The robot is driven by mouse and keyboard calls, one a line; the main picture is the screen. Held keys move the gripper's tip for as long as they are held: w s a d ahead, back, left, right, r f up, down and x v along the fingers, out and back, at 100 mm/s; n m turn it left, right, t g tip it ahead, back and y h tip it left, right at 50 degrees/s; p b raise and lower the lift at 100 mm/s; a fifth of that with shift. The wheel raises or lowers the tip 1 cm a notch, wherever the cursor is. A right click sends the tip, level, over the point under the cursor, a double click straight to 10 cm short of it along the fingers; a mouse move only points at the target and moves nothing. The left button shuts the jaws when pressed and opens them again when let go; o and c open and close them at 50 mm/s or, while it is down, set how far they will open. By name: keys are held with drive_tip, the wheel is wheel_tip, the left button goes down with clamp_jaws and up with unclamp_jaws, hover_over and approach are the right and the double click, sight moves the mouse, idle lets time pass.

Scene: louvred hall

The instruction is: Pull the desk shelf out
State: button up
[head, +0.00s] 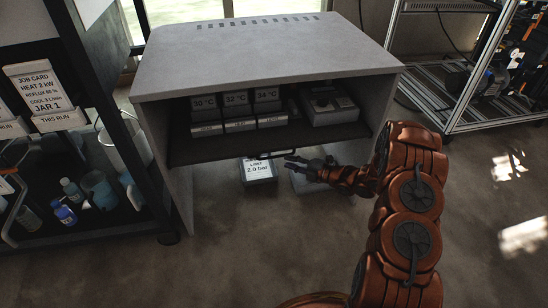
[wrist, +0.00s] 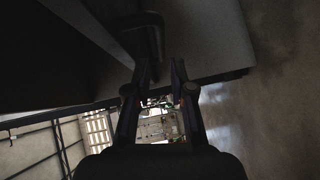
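The grey desk (head: 270,60) stands in the middle of the head view. Its dark shelf (head: 215,148) lies under the top, its front edge roughly at the desk's front. A dark handle (head: 268,155) sits on the shelf's front edge. A dark curved bar that looks like this handle (wrist: 154,38) shows in the wrist view, just beyond the fingertips. My gripper (head: 288,163) is close to the handle's right end. In the wrist view my gripper (wrist: 160,68) has its two fingers apart with nothing between them. I cannot tell whether a finger touches the handle.
Labelled boxes (head: 238,108) and a grey device (head: 329,105) stand on the shelf. A box marked 2.0 bar (head: 259,171) is on the floor below. A rack with bottles (head: 60,212) is at left, a metal rack (head: 455,100) at right. Floor in front is clear.

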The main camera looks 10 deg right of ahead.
sight(275, 157)
drive_tip(key=shift+b+x, duration=0.8)
drive_tip(key=shift+x, duration=2.85)
clamp_jaws()
